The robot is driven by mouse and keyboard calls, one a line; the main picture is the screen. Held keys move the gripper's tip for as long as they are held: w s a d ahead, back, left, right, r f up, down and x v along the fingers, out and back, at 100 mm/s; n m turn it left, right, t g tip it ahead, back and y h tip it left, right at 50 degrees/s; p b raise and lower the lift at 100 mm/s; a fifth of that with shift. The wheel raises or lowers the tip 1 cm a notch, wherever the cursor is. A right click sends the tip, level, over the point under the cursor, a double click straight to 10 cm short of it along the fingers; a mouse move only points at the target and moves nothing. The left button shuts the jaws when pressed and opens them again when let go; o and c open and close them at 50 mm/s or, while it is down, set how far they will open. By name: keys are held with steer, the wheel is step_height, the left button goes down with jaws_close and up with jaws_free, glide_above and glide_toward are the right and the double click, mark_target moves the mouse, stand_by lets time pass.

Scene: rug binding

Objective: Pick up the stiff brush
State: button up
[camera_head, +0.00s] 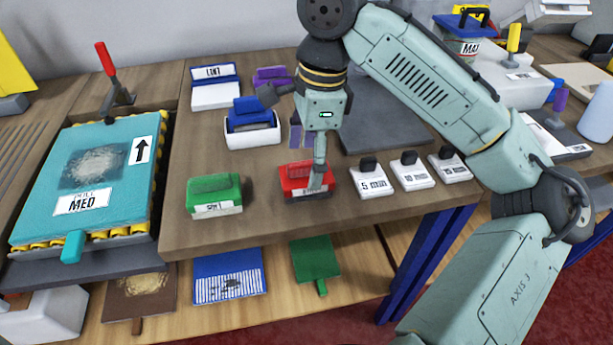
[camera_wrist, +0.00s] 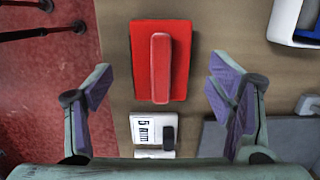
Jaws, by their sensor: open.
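A red brush-like block (camera_head: 298,182) with a raised bar handle sits on the wooden bench near its front edge. I take it for the stiff brush, but its white front label is partly covered by my gripper in the head view. In the wrist view the red block (camera_wrist: 180,60) lies between my fingers, its handle running lengthwise. My gripper (camera_wrist: 163,78) is open, with a finger on each side and apart from the block. In the head view my gripper (camera_head: 318,182) points down over the red block. Its height above the handle is hard to tell.
A similar green block (camera_head: 214,193) stands to the left, and a blue one (camera_head: 249,112) sits in a white tray behind. Labelled white weights (camera_head: 368,181) stand close on the right. A grey slab (camera_head: 385,120) lies behind them. A teal-covered board (camera_head: 88,190) is far left.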

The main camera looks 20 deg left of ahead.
mark_target(308, 162)
step_height(308, 162, down, 4)
steer(key=shift+a+f, duration=0.1)
steer(key=shift+a, duration=0.05)
steer(key=shift+c, duration=0.4)
steer(key=c, duration=1.3)
steer(key=shift+o, duration=0.2)
steer(key=shift+r, duration=0.6)
step_height(308, 162, up, 2)
steer(key=shift+r, duration=0.1)
steer(key=s+d+r+b, duration=0.1)
steer(key=s+d, duration=0.2)
steer(key=s, duration=0.4)
steer(key=s+d+b, duration=0.1)
steer(key=s+d, duration=0.2)
steer(key=s, duration=0.5)
steer(key=shift+r+b, duration=0.4)
steer(key=shift+d, duration=0.1)
